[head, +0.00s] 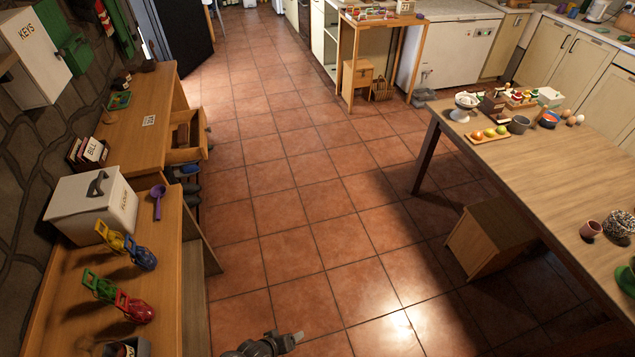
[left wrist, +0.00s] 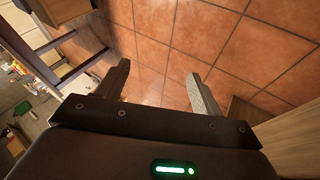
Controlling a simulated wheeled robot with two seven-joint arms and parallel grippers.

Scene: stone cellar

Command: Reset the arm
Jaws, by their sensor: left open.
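My left gripper (left wrist: 157,78) is open and empty in the left wrist view, its two fingers apart over bare tiled floor. In the head view part of an arm with its gripper (head: 292,339) shows at the bottom edge, left of the middle, above the floor. Nothing is held between the fingers and they touch nothing. The rest of that arm is out of the picture. My right gripper is not in view.
The tiled floor between is clear.

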